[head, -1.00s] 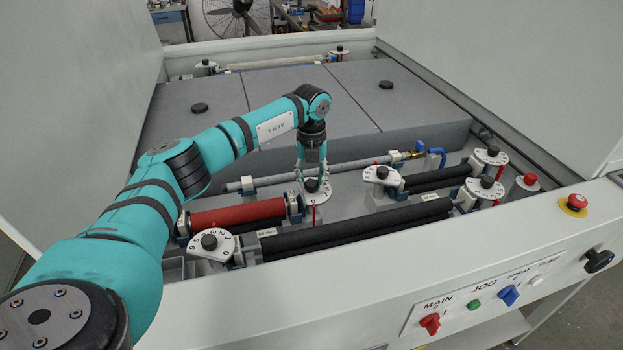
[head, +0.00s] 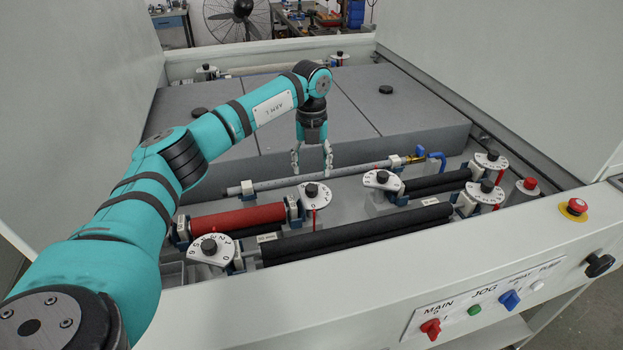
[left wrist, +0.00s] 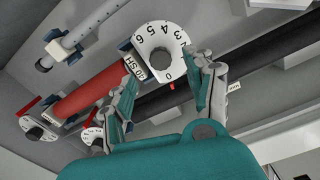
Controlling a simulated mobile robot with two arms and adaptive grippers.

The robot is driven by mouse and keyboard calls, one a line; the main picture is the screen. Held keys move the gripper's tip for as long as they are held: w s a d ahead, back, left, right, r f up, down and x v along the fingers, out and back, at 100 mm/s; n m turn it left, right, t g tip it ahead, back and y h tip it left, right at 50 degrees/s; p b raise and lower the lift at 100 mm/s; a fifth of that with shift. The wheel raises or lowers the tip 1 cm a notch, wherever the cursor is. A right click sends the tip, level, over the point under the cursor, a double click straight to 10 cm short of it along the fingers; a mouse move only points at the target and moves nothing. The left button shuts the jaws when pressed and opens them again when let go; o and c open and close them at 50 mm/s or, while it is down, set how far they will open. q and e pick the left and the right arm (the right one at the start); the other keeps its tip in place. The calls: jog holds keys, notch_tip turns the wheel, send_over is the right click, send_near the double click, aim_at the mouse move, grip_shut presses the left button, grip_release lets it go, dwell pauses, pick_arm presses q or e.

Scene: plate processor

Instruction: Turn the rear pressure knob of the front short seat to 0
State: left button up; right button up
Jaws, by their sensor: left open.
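The rear pressure knob (head: 311,189) is a black knob on a white numbered dial, at the right end of the short red roller (head: 237,215). In the left wrist view the knob (left wrist: 160,58) lies between the fingers; the 0 on its dial stands close to the red pointer (left wrist: 172,87). My left gripper (head: 311,170) is open and empty, pointing down just above and behind the knob in the head view, apart from it. My right gripper is not in view.
Another numbered dial (head: 209,245) stands at the red roller's left end. Long black rollers (head: 355,232) lie in front. More dials (head: 383,178) stand to the right. A grey spray bar (head: 330,174) runs behind. Grey panels (head: 300,110) cover the back.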

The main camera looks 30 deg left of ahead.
aim_at(311, 187)
pick_arm(q)
notch_tip(311, 187, up, 6)
jog(key=shift+f, duration=0.1)
dwell(0.6)
